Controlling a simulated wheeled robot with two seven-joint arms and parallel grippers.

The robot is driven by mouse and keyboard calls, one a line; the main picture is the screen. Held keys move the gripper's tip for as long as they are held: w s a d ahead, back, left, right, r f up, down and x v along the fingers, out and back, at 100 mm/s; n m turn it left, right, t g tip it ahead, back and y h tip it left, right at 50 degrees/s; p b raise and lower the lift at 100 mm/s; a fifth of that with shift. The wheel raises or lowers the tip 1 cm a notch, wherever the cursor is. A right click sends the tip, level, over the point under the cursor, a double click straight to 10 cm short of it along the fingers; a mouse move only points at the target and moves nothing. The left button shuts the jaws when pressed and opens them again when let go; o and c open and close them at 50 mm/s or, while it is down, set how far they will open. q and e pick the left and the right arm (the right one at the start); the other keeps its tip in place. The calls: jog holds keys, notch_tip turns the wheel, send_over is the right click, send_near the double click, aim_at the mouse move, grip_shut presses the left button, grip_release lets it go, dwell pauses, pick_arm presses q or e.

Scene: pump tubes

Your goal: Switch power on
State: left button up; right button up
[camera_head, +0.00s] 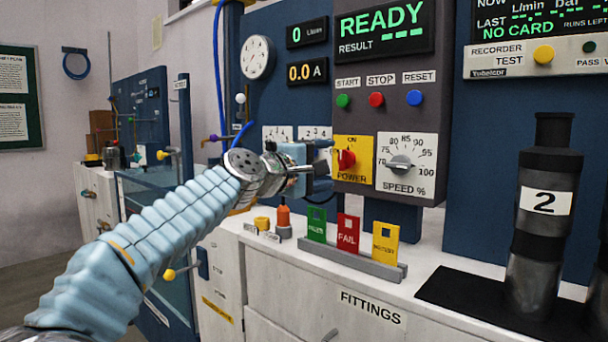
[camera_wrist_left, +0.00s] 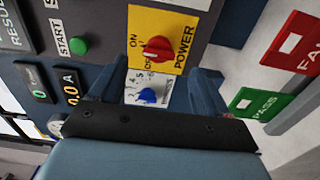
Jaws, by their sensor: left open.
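The power switch is a red knob (camera_head: 346,160) on a yellow plate (camera_head: 366,146) marked ON and POWER, low on the dark grey control panel. In the left wrist view the red knob (camera_wrist_left: 157,48) shows on its yellow plate (camera_wrist_left: 185,22), ahead of my fingers. My left gripper (camera_head: 327,160) is just left of the plate in the head view. In the left wrist view my left gripper (camera_wrist_left: 158,80) is open and empty, its two fingers spread apart, short of the knob. I cannot tell the exact gap to the panel. My right gripper is not in view.
A speed dial (camera_head: 400,163) is right of the power plate. Green start (camera_head: 343,100), red stop (camera_head: 376,99) and blue reset (camera_head: 415,98) buttons sit above. Coloured cards (camera_head: 348,233) stand in a holder on the bench below. A dark cylinder marked 2 (camera_head: 545,230) stands at right.

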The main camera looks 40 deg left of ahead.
pick_arm(q)
jog(key=s, duration=0.7)
jog(key=shift+a+b, duration=0.3)
jog(key=shift+b, duration=0.05)
